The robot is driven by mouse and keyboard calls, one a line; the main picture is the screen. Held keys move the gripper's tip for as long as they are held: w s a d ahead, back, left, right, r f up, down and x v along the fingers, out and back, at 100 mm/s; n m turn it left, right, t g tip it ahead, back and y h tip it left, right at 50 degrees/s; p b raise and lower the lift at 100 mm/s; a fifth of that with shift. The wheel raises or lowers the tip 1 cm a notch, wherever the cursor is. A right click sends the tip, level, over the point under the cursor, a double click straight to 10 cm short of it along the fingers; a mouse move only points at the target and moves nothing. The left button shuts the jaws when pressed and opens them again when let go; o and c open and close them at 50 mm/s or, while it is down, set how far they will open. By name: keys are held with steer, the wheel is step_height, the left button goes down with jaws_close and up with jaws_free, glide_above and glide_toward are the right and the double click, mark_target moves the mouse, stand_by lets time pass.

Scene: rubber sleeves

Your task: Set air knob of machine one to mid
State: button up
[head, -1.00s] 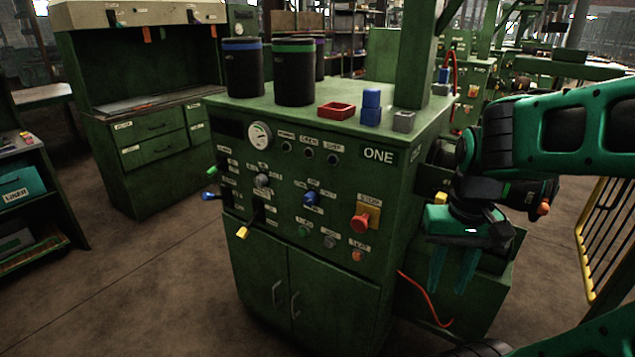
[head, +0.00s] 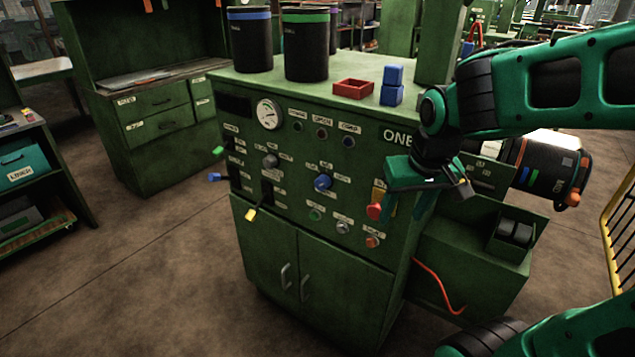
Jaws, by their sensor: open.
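Machine one (head: 350,250) is the green cabinet marked ONE, with a control panel on its front. A blue knob (head: 322,183) sits mid-panel, and a grey knob (head: 270,161) sits to its left. Small labels surround both, too blurred to read surely, so I cannot tell for certain which is the air knob or its exact setting. My gripper (head: 407,207) is open and empty, fingers pointing down. In the picture it is right of the blue knob and overlaps the panel's right edge, partly hiding the red stop button's yellow plate.
The red stop button (head: 375,211) is close to my gripper in the picture. Levers with blue (head: 215,177), green (head: 217,151) and yellow (head: 250,215) tips stick out at the panel's left. Floor in front is clear.

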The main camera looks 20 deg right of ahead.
steer(key=w+a+r+m, duration=0.1)
steer(key=w+a, duration=0.2)
steer(key=w, duration=0.3)
steer(key=w+a+r+m, duration=0.2)
steer(key=w+a, duration=0.1)
steer(key=w, duration=0.4)
steer(key=m+h, duration=0.2)
steer(key=m, duration=0.3)
glide_toward(320, 183)
steer(key=x, duration=0.9)
steer(key=c, duration=1)
steer(key=shift+a, duration=0.1)
steer(key=shift+c, duration=0.2)
